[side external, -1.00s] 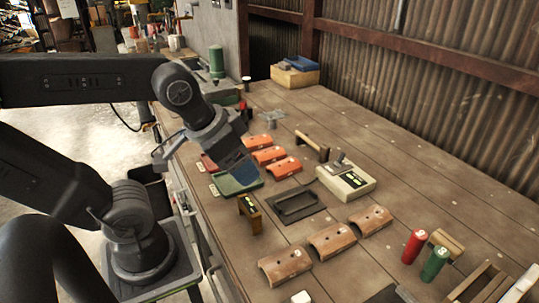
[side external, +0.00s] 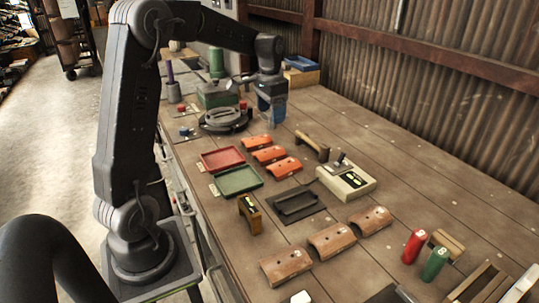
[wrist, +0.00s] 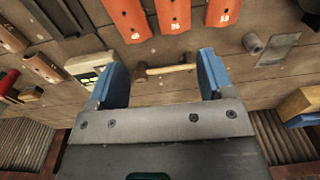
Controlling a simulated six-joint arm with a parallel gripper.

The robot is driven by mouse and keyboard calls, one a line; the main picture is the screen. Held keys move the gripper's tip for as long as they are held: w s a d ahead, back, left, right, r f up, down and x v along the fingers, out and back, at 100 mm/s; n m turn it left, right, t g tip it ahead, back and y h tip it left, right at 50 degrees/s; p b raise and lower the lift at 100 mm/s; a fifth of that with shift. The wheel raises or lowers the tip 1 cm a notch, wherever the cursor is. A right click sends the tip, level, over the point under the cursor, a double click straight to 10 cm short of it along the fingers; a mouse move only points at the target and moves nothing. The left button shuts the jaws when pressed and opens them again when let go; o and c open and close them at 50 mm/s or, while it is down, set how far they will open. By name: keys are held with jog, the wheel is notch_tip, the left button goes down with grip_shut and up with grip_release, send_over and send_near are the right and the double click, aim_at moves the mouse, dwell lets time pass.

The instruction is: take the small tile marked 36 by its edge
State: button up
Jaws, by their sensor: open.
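Three small curved orange tiles lie in a row on the bench. The middle tile (side external: 269,155) also shows in the wrist view (wrist: 173,12), where its mark looks like 36, though the digits are small. The nearer tile (side external: 283,168) and the farther tile (side external: 257,142) lie beside it, and their marks are hard to read. My gripper (side external: 272,112) is above the bench, beyond the row of tiles. In the wrist view its blue fingers (wrist: 162,70) are wide apart with nothing held. The tiles are at the top edge there, partly cut off.
A wooden-handled tool (side external: 312,147) lies right of the tiles and shows between my fingers in the wrist view. A cream box (side external: 345,180), red tray (side external: 222,158) and green tray (side external: 237,179) are close by. Larger brown tiles (side external: 332,240) lie nearer the camera. Bare planks lie right of the box.

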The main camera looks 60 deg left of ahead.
jog(key=a+f, duration=0.3)
send_over(269, 151)
jog(key=f, duration=0.6)
jog(key=shift+a+f, duration=0.2)
jog(key=shift+f, duration=0.15)
jog(key=shift+w+d+f, duration=0.1)
jog(key=shift+f, duration=1.4)
jog(key=shift+d+f, duration=0.1)
jog(key=shift+f, duration=1.4)
jog(key=c, duration=0.7)
jog(key=shift+r, duration=0.1)
